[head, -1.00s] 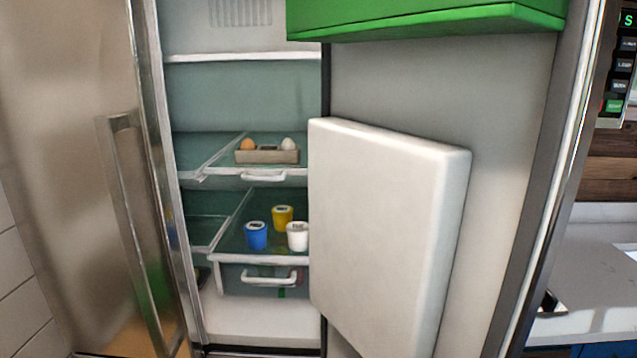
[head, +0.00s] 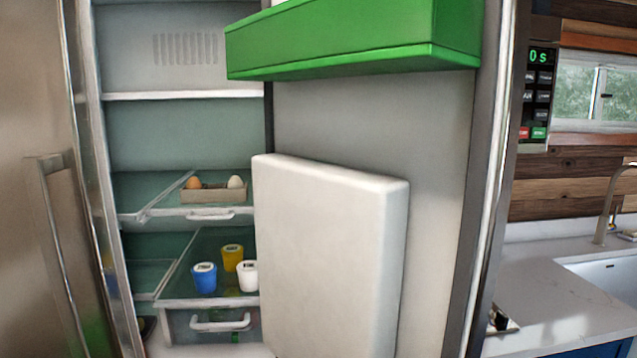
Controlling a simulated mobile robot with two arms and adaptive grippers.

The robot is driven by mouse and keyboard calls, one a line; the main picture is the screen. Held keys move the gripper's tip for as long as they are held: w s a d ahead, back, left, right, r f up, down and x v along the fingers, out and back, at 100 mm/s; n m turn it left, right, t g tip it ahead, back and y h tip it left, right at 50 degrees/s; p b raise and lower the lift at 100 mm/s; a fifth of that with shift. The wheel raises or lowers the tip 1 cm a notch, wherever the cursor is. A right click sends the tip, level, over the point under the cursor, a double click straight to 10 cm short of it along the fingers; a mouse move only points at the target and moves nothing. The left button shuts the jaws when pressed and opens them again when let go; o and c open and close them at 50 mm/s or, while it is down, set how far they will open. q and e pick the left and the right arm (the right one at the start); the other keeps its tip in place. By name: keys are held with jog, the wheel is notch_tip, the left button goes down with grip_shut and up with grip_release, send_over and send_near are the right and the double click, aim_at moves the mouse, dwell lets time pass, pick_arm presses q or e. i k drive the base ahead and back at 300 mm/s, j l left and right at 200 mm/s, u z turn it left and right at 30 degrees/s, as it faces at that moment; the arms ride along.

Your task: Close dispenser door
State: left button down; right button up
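A thick white panel (head: 325,260) stands in the middle of the head view, in front of the inner face of an open fridge door (head: 375,130). It may be the dispenser door; it appears swung out from that face. Its lower edge is cut off by the bottom of the view. A green bin (head: 350,38) is fixed to the same inner face above it. Neither of my grippers is in view.
The open fridge interior (head: 180,125) at left holds an egg tray (head: 213,196), a blue cup (head: 204,278), a yellow cup (head: 232,257) and a white cup (head: 247,276). A metal door handle (head: 60,250) stands far left. A counter (head: 560,300) with a sink lies right.

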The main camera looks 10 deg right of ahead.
aim_at(384, 183)
jog(key=l+u, duration=0.35)
jog(key=i+l+u, duration=0.1)
jog(key=u, duration=0.25)
jog(key=l+u, duration=0.45)
jog(key=l, duration=0.45)
jog(key=k+l, duration=0.1)
jog(key=l, duration=0.45)
jog(key=k+l+u, duration=0.15)
jog(key=l, duration=0.35)
jog(key=k, duration=0.2)
jog(key=k+j+u, duration=0.2)
jog(key=k+l, duration=0.1)
